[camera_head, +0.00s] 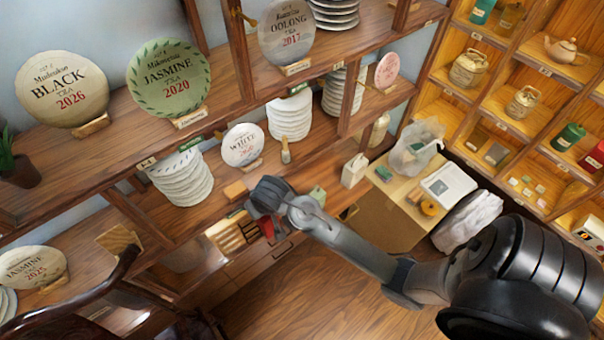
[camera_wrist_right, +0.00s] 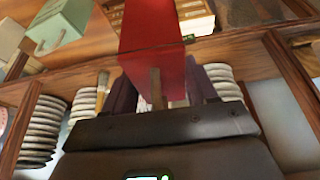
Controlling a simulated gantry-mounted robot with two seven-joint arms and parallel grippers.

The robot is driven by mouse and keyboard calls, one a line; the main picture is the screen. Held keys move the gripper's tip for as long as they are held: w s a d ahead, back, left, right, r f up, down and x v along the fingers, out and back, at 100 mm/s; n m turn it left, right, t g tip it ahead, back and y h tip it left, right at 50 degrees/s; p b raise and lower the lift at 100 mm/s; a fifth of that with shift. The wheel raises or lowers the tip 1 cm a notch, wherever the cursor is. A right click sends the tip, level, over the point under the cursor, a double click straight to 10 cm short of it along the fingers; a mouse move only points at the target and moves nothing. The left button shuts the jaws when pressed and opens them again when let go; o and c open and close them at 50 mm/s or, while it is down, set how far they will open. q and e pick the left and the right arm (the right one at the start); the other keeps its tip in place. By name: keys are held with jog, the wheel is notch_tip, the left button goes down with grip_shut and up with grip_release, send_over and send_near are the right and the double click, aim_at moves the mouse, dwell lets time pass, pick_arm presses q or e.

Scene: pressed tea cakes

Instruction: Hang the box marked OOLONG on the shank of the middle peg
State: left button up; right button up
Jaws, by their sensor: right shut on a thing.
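My right gripper (camera_wrist_right: 157,92) is shut on a pale brown tab or loop of a red box (camera_wrist_right: 150,30). The box extends out beyond the fingers in the right wrist view. In the head view the red box (camera_head: 284,237) shows just below my right wrist, in front of the lower shelf. My arm partly hides my right gripper there. No lettering can be read on the red box, so I cannot tell whether it is marked OOLONG. A pale green box (camera_wrist_right: 62,24) with a loop stands to its left in the wrist view. I cannot make out the pegs. My left gripper is not in view.
Stacked tea cakes (camera_head: 181,178) and a small WHITE cake (camera_head: 243,145) stand on the shelf close to my right wrist. A round cake marked OOLONG (camera_head: 286,32) stands on the upper shelf. A white box (camera_head: 354,170) is to the right. Open floor lies below.

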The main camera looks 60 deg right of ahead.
jog(key=d+f+m+g+h+b, duration=0.1)
jog(key=d+f+m+g+b, duration=0.1)
jog(key=d+m, duration=0.6)
jog(key=w+d+f+m+g+h+b, duration=0.1)
jog(key=d+m, duration=0.8)
jog(key=d, duration=1.3)
jog(key=shift+w+d+f+g+h+b, duration=0.35)
jog(key=shift+g+h+b, duration=0.25)
jog(key=shift+g, duration=0.5)
jog(key=shift+f, duration=0.1)
notch_tip(320, 180, down, 9)
jog(key=p, duration=0.2)
jog(key=shift+f, duration=0.2)
jog(key=shift+a+f, duration=0.1)
jog(key=shift+f, duration=0.1)
